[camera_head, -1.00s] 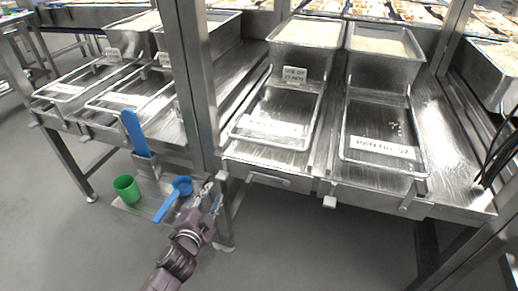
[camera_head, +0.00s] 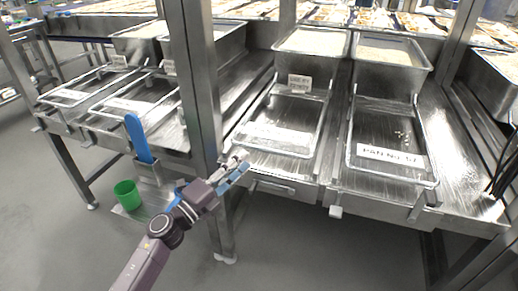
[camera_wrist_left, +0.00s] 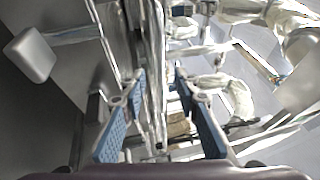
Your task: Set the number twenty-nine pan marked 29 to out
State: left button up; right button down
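No label clearly reads 29. The middle wire-framed pan place (camera_head: 262,149) has a white label (camera_head: 277,133) too blurred to read, with a bar handle (camera_head: 275,187) on the front below it. The right pan place (camera_head: 435,182) has a label (camera_head: 391,155) that seems to read PAN No. 57. My left gripper (camera_head: 236,168) is near the front left corner of the middle place, beside the steel post. In the left wrist view, its blue-padded fingers (camera_wrist_left: 164,112) are apart, with metalwork showing beyond and between them; I see nothing gripped. My right gripper is not in view.
Deep rice pans (camera_head: 312,66) stand behind the places. A steel post (camera_head: 193,90) rises left of the middle place. A green cup (camera_head: 127,195) and a blue-handled tool (camera_head: 138,136) are at lower left. A pale knob (camera_head: 335,211) projects from the bench front.

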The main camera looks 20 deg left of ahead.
aim_at(259, 149)
pick_arm(q)
jog(key=x, duration=0.7)
jog(key=shift+w+d+r, duration=0.1)
jog(key=shift+w+d, duration=0.15)
grip_shut()
